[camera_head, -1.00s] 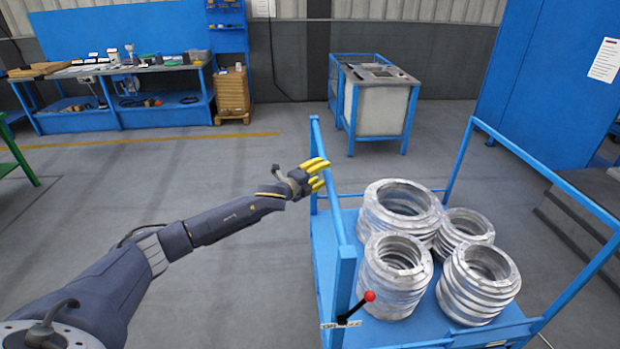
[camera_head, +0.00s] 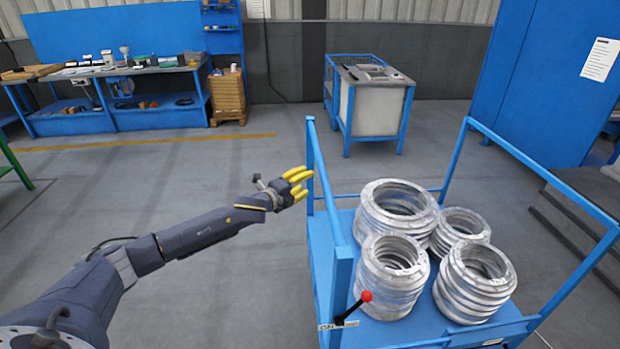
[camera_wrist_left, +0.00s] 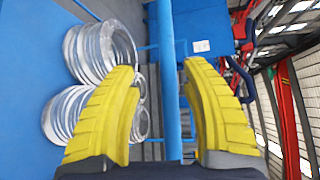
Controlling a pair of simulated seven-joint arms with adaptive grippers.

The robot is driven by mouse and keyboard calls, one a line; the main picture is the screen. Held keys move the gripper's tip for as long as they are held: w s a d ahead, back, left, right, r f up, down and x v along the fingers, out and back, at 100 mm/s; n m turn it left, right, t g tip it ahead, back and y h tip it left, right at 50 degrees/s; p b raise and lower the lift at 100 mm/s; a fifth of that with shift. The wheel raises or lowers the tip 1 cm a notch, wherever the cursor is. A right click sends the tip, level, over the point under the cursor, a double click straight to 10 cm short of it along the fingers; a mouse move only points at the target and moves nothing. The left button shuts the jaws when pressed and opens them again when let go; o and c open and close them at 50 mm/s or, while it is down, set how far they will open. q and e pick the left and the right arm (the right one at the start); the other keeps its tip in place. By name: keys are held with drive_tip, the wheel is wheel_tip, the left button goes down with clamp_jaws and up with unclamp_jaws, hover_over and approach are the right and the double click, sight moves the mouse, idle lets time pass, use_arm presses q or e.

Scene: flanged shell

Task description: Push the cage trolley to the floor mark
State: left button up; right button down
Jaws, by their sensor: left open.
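The blue cage trolley (camera_head: 342,270) stands at the right of the head view, carrying several stacks of silver flanged rings (camera_head: 397,212). A lever with a red knob (camera_head: 366,296) is at its near left corner. My left gripper (camera_head: 306,184), with yellow fingers, is open beside the trolley's left rail. In the left wrist view the blue rail (camera_wrist_left: 168,80) runs between the spread yellow fingers (camera_wrist_left: 160,85), with the rings to the left. I cannot tell whether the fingers touch the rail. My right gripper is not in view. No floor mark at the trolley can be made out.
A blue-framed bin cart (camera_head: 375,110) stands beyond the trolley. A workbench (camera_head: 105,95) is along the back left wall. A yellow floor line (camera_head: 150,142) crosses the floor. A blue cabinet (camera_head: 545,80) and dark steps (camera_head: 580,220) are at the right.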

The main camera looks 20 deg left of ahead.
sight(324, 173)
use_arm(q)
drive_tip(key=s+r, duration=0.2)
drive_tip(key=s, duration=0.6)
drive_tip(key=x, duration=1.6)
drive_tip(key=shift+w, duration=0.35)
clamp_jaws()
